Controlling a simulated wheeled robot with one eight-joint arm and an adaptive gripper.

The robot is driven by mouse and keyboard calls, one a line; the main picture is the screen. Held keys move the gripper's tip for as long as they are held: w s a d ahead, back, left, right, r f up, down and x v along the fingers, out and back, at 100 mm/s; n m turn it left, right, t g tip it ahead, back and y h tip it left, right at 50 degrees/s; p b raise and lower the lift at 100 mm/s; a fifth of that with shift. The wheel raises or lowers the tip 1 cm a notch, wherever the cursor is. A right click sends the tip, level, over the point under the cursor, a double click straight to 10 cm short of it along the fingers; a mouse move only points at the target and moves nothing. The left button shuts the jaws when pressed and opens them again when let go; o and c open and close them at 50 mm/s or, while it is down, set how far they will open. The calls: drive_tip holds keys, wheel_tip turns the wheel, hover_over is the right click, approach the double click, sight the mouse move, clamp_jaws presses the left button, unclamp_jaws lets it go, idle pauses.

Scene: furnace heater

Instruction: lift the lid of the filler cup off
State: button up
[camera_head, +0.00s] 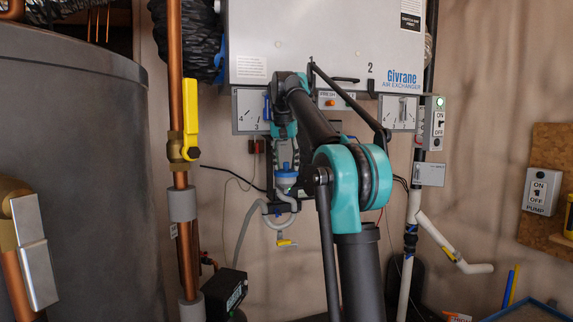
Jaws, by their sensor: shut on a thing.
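The filler cup (286,182) is a small blue and white cup low on the wall, in the middle of the head view, with a grey hose below it. Its blue lid (286,168) shows just under my gripper (285,160). My gripper points down from above and is shut on the lid. The fingertips are small in this view and partly blend with the cup. I cannot tell whether the lid touches the cup or is slightly apart from it.
A grey air exchanger (320,40) hangs above. A copper pipe (176,90) with a yellow valve handle (190,112) stands to the left, before a large grey tank (80,180). An on/off switch box (434,125) and white pipe (408,235) are to the right.

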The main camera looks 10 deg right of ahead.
drive_tip(key=shift+w+f, duration=0.1)
drive_tip(key=shift+f, duration=0.05)
clamp_jaws()
drive_tip(key=shift+w+r, duration=0.15)
drive_tip(key=shift+r, duration=0.95)
drive_tip(key=shift+r, duration=0.35)
drive_tip(key=shift+r, duration=1.95)
drive_tip(key=shift+s, duration=0.2)
